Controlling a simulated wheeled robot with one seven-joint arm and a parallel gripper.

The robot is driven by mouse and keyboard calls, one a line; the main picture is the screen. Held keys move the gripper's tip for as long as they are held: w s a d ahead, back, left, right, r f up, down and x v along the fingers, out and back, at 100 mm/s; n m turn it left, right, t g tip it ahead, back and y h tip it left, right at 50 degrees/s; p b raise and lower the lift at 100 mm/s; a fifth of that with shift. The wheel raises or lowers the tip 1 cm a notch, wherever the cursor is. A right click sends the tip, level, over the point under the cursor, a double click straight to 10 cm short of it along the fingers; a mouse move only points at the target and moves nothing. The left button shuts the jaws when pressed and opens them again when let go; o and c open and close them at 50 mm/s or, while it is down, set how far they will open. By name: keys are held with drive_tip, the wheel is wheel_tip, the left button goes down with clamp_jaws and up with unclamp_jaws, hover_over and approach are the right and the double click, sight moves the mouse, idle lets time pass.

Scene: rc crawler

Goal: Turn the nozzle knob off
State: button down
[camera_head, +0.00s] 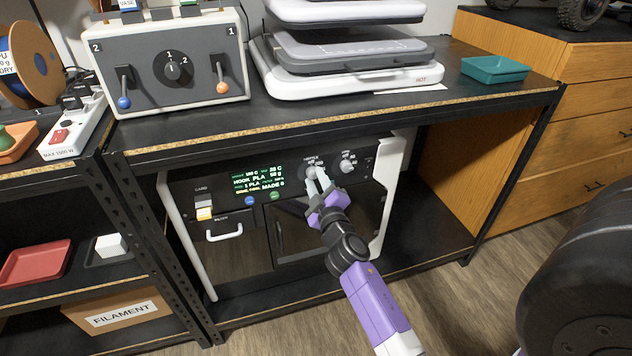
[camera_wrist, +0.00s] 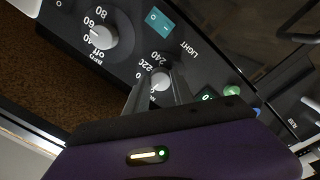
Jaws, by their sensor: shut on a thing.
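The nozzle knob (camera_head: 311,172) is a small white dial on the dark front panel of the printer (camera_head: 250,215), on the lower shelf. My gripper (camera_head: 318,181) reaches up to it from the lower right, its fingers on either side of the knob. In the wrist view the knob (camera_wrist: 160,80) sits between the fingertips, with numbers such as 220 and 240 around it. My gripper (camera_wrist: 159,88) is shut on it. The fingers hide part of the dial, and I cannot read its pointer.
A second white knob (camera_head: 347,165), marked off to 80 in the wrist view (camera_wrist: 103,37), is close beside it. A teal light switch (camera_wrist: 159,22) is nearby. The lit display (camera_head: 257,177) is left of the knobs. The shelf top (camera_head: 330,112) overhangs the panel.

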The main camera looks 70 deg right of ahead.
drive_tip(key=shift+n, duration=0.6)
drive_tip(key=c, duration=1.1)
unclamp_jaws()
drive_tip(key=b+v, duration=0.2)
drive_tip(key=v, duration=0.6)
drive_tip(key=shift+w, duration=0.15)
